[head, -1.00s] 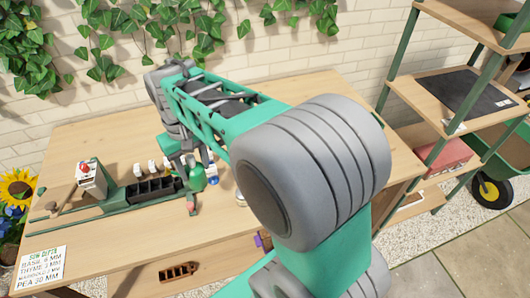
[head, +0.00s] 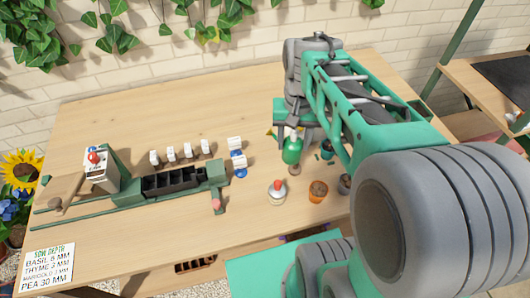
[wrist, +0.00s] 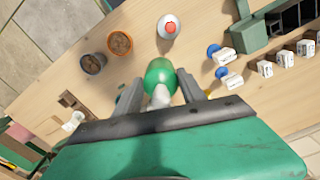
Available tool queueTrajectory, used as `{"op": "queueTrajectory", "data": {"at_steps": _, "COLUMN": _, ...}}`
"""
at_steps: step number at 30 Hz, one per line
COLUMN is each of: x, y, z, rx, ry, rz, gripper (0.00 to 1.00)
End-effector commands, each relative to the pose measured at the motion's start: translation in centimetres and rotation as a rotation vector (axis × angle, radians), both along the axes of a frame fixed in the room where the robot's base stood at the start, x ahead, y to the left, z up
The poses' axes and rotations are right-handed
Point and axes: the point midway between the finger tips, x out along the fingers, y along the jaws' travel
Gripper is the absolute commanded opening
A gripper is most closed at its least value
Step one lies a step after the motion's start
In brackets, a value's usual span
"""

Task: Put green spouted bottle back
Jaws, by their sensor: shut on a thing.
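The green spouted bottle (head: 292,150) is held by my gripper (head: 294,133) above the right part of the table. In the wrist view the bottle (wrist: 160,76) sits between the two fingers of my gripper (wrist: 160,92), with a pale part of it toward the palm. My gripper is shut on it. I cannot tell how far its base is from the tabletop. My arm hides part of the table behind and to the right.
A white bottle with a red top (head: 277,191) and terracotta pot (head: 318,191) stand in front of the gripper. A dark pot (head: 345,184) is beside them. The green seed tray rig (head: 172,181) and several white labelled packets (head: 188,151) are left. The back-left tabletop is clear.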

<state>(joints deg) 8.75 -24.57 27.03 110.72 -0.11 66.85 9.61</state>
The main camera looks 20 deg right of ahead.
Motion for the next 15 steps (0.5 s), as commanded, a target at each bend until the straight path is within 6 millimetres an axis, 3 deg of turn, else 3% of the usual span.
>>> {"op": "queueTrajectory", "data": {"at_steps": 6, "x": 5.3, "y": 3.1, "z": -3.0, "rx": 0.0, "ry": 0.007, "rz": 0.006, "gripper": 0.13}}
{"op": "queueTrajectory", "data": {"at_steps": 10, "x": 7.3, "y": 4.2, "z": -5.9, "rx": 0.0, "ry": 0.005, "rz": 0.006, "gripper": 0.13}}
{"op": "queueTrajectory", "data": {"at_steps": 15, "x": 8.7, "y": 4.9, "z": -7.7, "rx": 0.0, "ry": 0.001, "rz": 0.006, "gripper": 0.13}}
